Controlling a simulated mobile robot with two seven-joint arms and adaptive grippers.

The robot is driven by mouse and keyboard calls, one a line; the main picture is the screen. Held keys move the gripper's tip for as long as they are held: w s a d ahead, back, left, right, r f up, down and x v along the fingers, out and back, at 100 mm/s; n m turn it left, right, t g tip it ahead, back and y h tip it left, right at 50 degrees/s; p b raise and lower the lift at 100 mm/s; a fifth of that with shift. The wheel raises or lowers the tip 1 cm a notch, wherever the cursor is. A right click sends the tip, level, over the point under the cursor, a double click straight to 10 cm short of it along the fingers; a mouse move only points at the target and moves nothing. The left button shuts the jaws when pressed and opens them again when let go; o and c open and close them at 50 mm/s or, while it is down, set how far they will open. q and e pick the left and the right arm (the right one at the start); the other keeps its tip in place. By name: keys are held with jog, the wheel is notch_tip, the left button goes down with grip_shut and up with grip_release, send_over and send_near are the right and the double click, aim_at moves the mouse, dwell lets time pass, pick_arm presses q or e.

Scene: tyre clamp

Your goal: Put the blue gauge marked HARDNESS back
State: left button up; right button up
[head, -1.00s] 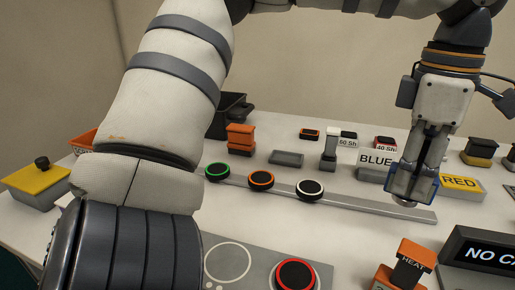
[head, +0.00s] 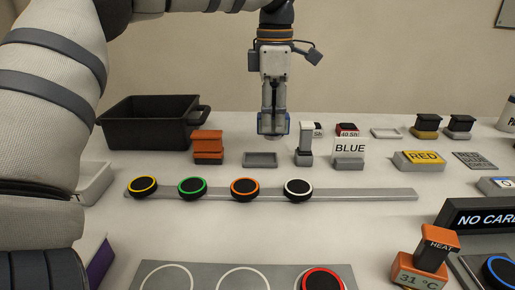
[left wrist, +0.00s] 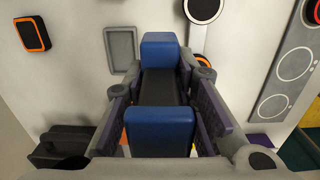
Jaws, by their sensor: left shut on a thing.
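My left gripper (head: 272,132) is shut on the blue gauge (head: 288,126), and its fingers hide most of the gauge in the head view. In the left wrist view, two blue blocks (left wrist: 160,130) with a black part between them show between the purple-padded fingers (left wrist: 165,92). The HARDNESS marking cannot be read. An empty grey shallow tray (head: 260,160) lies on the table in front of and slightly left of the gripper; it also shows in the left wrist view (left wrist: 121,50). The held gauge appears above the table. My right gripper is not in view.
A rail (head: 345,194) with several ringed discs runs in front. A black bin (head: 150,122) is back left.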

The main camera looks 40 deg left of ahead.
pick_arm(q)
jog(key=w+a+f, duration=0.1)
jog(key=a+f, duration=0.1)
jog(key=w+a+f, duration=0.1)
jog(key=a+f, duration=0.1)
jog(key=f, duration=0.1)
jog(key=w+a+f, duration=0.1)
jog(key=a+f, duration=0.1)
jog(key=shift+w+a+f+b, duration=0.15)
jog(key=shift+w+f+b, duration=0.1)
jog(key=shift+b, duration=0.15)
notch_tip(320, 180, down, 3)
jog(key=shift+r, duration=0.15)
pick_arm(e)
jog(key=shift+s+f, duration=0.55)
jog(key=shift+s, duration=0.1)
pick_arm(q)
jog(key=o, duration=1)
jog(key=shift+f, duration=0.2)
jog(key=shift+o, duration=0.2)
notch_tip(320, 180, up, 12)
jog(key=shift+r+b, duration=0.2)
jog(key=shift+b, duration=0.2)
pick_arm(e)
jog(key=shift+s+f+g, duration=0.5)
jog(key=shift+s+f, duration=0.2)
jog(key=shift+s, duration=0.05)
